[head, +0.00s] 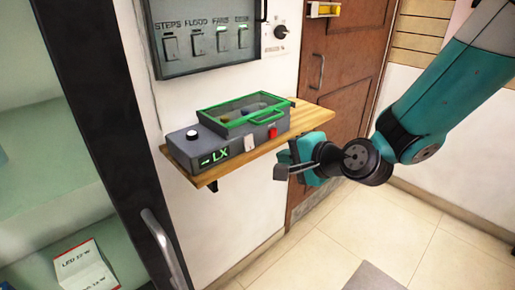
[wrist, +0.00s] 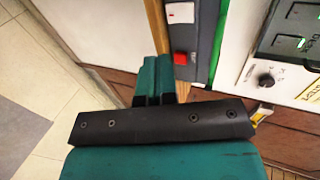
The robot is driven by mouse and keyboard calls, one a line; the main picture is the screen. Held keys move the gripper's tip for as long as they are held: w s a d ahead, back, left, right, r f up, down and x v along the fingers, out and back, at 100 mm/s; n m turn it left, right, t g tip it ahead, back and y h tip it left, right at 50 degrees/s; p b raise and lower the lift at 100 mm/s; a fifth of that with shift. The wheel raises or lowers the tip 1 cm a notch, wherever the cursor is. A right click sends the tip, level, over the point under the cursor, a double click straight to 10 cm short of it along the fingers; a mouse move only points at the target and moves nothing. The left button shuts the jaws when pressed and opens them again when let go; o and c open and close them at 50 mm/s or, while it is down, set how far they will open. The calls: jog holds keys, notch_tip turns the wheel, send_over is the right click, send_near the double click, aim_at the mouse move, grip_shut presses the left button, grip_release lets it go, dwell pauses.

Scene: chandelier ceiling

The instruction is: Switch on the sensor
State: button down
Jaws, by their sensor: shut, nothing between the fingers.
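The sensor is a grey box (head: 185,148) on a wooden shelf. Its front display (head: 215,157) shows green dashes and "LX". A white round knob (head: 193,133) sits on its top left, and a green-framed tray (head: 245,112) takes up the top right. A red switch (head: 272,132) is on the front at the right end. In the wrist view the red switch (wrist: 180,58) is close beside my fingertips. My gripper (head: 286,158) is shut and empty, in front of and below the switch in the head view. Its teal fingers (wrist: 152,72) also show in the wrist view; contact cannot be told.
The wooden shelf (head: 235,157) juts from the wall. A switch panel (head: 205,42) with several labelled switches and a dial (head: 281,32) are above it. A brown door (head: 345,60) stands behind. A dark cabinet frame (head: 105,130) is at left. The tiled floor is open.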

aim_at(250, 144)
jog(key=x, duration=0.3)
jog(key=p+x, duration=0.1)
jog(key=x, duration=0.2)
jog(key=r+p+x, duration=0.1)
jog(key=x, duration=0.2)
jog(key=shift+w+a+f, duration=0.1)
jog(key=shift+w+a, duration=0.3)
jog(key=shift+w, duration=0.05)
jog(key=shift+f+b, duration=0.15)
jog(key=shift+b, duration=0.25)
jog(key=shift+w+a+f+b, duration=0.1)
jog(key=shift+f+b, duration=0.05)
jog(key=shift+b, duration=0.3)
jog(key=shift+t, duration=0.3)
jog(key=shift+r, duration=0.3)
jog(key=shift+r+p, duration=0.8)
jog(key=shift+f, duration=0.1)
